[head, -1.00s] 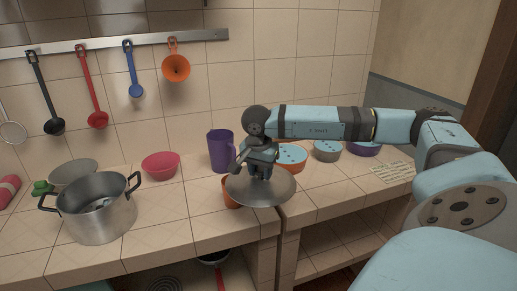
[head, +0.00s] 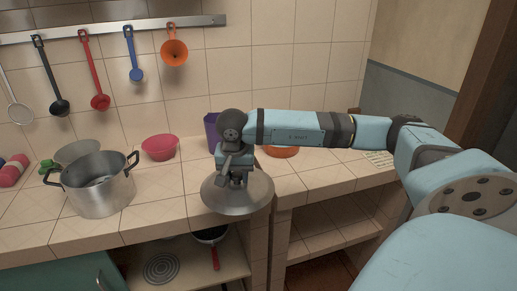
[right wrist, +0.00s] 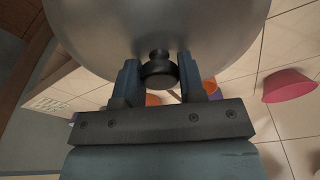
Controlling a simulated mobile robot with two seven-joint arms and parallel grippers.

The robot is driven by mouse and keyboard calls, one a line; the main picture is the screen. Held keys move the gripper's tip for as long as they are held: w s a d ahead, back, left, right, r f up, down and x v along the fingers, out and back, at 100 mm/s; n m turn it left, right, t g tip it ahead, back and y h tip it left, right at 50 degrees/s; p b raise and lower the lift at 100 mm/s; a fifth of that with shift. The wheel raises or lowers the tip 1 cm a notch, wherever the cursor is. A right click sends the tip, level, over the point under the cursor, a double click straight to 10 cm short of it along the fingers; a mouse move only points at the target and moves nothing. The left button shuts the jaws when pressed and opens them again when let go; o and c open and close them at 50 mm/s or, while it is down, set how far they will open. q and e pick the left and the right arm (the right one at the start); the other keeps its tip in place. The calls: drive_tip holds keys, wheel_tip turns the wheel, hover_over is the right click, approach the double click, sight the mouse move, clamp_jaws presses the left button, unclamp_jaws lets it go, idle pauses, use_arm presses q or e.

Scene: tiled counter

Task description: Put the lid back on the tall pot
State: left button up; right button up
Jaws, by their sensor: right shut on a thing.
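The tall pot (head: 103,190) is steel with two dark handles. It stands uncovered on the counter at the left in the head view, with something pale and indistinct inside. My right gripper (head: 238,182) is shut on the knob of a round metal lid (head: 237,199). It holds the lid near the counter's front edge, to the right of the pot and apart from it. In the right wrist view the lid (right wrist: 155,30) fills the top, and its dark knob (right wrist: 158,72) sits between the two fingers. My left gripper is not in view.
A pink bowl (head: 160,147) and a grey bowl (head: 76,152) stand behind the pot. A purple jug (head: 211,132) and an orange bowl (head: 281,151) are behind my right gripper. Utensils hang from a wall rail (head: 120,27). The counter between pot and lid is clear.

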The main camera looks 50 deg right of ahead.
drive_tip(key=w+a+f+n, duration=0.1)
drive_tip(key=w+a+n, duration=0.1)
drive_tip(key=a, duration=0.4)
drive_tip(key=w+a+f+n+y, duration=0.1)
drive_tip(key=w+a+n, duration=0.1)
drive_tip(key=a+n, duration=0.3)
drive_tip(key=w+a+f+n, duration=0.1)
drive_tip(key=w+a+n, duration=0.1)
drive_tip(key=a, duration=0.7)
drive_tip(key=shift+w+f+n+t, duration=0.2)
drive_tip(key=shift+n+t, duration=0.1)
drive_tip(key=shift+n, duration=0.4)
